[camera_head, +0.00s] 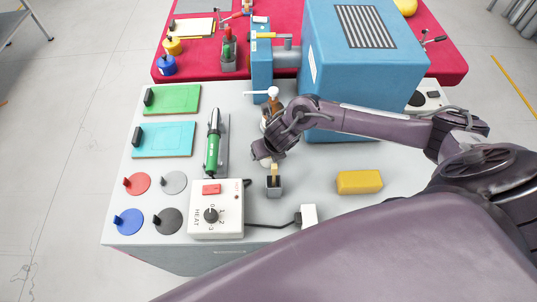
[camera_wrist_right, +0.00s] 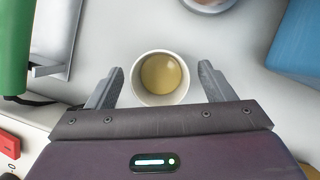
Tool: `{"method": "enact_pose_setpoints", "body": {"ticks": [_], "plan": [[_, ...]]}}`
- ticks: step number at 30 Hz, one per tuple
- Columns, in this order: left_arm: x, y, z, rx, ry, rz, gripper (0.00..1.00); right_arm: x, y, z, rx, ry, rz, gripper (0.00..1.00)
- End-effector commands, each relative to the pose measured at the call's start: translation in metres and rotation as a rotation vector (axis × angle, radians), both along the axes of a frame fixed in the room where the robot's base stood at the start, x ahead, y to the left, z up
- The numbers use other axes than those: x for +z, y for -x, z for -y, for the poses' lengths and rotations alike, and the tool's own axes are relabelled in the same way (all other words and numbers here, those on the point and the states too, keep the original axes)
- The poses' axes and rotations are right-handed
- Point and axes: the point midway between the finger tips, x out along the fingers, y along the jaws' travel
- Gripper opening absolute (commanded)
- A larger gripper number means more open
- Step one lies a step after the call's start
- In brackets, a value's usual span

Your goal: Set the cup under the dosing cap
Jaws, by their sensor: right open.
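A white cup (camera_wrist_right: 138,90) with yellowish-brown liquid in it stands upright on the grey bench top, seen from above in the right wrist view. My right gripper (camera_wrist_right: 160,76) is open, with one finger on each side of the cup and gaps between. In the head view my right gripper (camera_head: 264,156) hangs low over the bench and mostly hides the cup. A brown bottle with a white dosing cap (camera_head: 273,92) stands behind the gripper; its thin spout points left. My left gripper is not in view.
A green hot-air tool (camera_head: 213,146) in its holder stands left of the gripper. A yellow block (camera_head: 359,182) lies right. A large blue machine (camera_head: 360,70) stands behind.

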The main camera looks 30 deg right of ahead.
Motion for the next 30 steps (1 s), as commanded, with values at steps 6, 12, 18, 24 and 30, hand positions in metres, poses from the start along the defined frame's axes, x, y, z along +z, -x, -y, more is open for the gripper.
{"method": "enact_pose_setpoints", "body": {"ticks": [6, 12, 18, 24, 30], "plan": [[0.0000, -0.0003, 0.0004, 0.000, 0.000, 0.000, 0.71, -0.0060, -0.0025, 0.0006, 0.000, 0.001, 0.001, 0.76], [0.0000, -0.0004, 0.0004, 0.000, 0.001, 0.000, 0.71, -0.0057, -0.0024, 0.0005, 0.000, 0.000, 0.001, 0.61], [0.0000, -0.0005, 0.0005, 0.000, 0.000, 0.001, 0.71, -0.0055, -0.0024, 0.0005, 0.000, 0.000, 0.001, 0.35], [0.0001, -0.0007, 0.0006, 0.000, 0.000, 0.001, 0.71, -0.0053, -0.0026, 0.0005, 0.000, 0.000, 0.002, 0.27], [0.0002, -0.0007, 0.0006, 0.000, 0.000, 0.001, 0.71, -0.0039, -0.0027, 0.0004, 0.000, 0.000, 0.002, 0.27]]}}
